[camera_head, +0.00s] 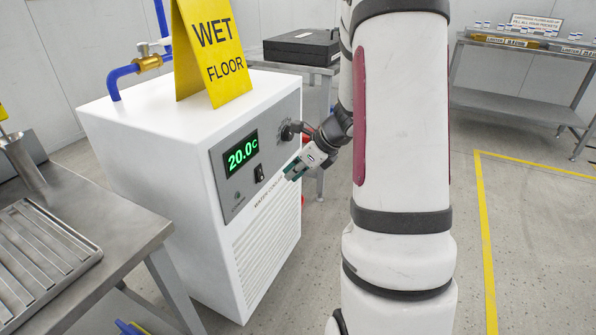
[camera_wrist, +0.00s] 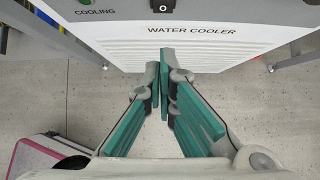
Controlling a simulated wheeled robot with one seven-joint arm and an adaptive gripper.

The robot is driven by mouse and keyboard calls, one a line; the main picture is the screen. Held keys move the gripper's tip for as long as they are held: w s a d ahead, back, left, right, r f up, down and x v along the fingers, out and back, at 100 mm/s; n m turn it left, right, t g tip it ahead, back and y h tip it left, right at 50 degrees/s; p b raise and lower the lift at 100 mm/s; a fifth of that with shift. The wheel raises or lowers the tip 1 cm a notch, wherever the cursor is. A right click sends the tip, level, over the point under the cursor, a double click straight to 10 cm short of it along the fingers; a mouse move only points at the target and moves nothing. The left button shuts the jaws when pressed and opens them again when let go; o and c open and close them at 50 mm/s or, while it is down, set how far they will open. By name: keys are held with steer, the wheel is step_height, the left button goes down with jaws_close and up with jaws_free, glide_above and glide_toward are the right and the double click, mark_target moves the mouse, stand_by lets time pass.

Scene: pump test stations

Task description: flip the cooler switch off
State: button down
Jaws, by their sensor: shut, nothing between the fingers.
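The water cooler (camera_head: 150,150) is a white box with a grey front panel and a green display reading 20.0C (camera_head: 241,155). Its black rocker switch (camera_head: 259,173) sits below the display. In the wrist view the lower part of the switch (camera_wrist: 160,6), marked "0", shows at the top edge; the rest is cut off. My gripper (camera_head: 290,174) is in front of the panel, to the right of the switch in the head view and apart from it. In the wrist view my gripper (camera_wrist: 166,82) has its teal fingers together and empty, below the "WATER COOLER" label.
A yellow wet floor sign (camera_head: 212,50) and a blue pipe with a brass valve (camera_head: 148,63) are on the cooler top. A black knob (camera_head: 287,132) is on the panel near my wrist. A steel table (camera_head: 110,235) stands at the left. Open floor lies at the right.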

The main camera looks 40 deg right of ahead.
mark_target(260, 174)
steer(key=w+a+f+b, duration=0.2)
steer(key=w+f, duration=0.2)
steer(key=w, duration=0.2)
steer(key=shift+a, duration=0.1)
steer(key=shift+w+a+f, duration=0.15)
steer(key=shift+w+f, duration=0.05)
steer(key=shift+w, duration=0.15)
steer(key=shift+r, duration=0.15)
